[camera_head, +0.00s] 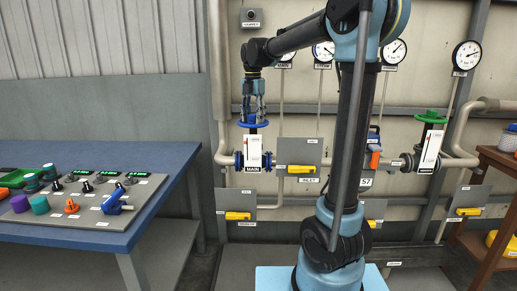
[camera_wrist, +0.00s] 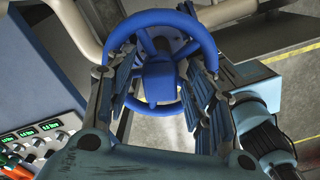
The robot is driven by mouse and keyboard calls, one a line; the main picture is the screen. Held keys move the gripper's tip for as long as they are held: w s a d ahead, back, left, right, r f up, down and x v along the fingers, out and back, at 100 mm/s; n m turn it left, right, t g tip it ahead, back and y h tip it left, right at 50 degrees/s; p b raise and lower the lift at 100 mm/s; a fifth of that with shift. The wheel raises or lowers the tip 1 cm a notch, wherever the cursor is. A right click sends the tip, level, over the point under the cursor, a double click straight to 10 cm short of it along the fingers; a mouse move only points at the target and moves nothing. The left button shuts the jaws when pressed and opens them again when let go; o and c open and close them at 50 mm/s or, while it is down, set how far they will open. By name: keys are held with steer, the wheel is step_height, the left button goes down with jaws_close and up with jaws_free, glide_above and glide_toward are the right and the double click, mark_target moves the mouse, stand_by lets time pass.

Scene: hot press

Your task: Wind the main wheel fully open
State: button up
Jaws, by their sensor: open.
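The blue main wheel (camera_head: 246,124) sits on top of the valve with the white plate (camera_head: 254,151) above the "MAIN" label. My gripper (camera_head: 261,112) points down just over it. In the wrist view the blue wheel (camera_wrist: 158,17) is seen from above, with its hub and block in the middle. My gripper (camera_wrist: 160,72) is open there, one finger at the left side of the rim and one at the right, with the hub between them. The fingers hide parts of the rim. I cannot tell whether they touch it.
A control bench (camera_head: 150,175) with knobs and displays stands at the left. A green wheel (camera_head: 430,117) is on another valve at the right. Yellow-handled plates (camera_head: 300,152) and gauges (camera_head: 466,55) line the wall. A brown shelf (camera_head: 490,190) stands far right.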

steer(key=m, duration=0.4)
steer(key=shift+m, duration=2.7)
steer(key=c, duration=0.9)
steer(key=n, duration=0.4)
steer(key=shift+n, duration=0.4)
steer(key=n, duration=0.4)
steer(key=shift+w, duration=0.1)
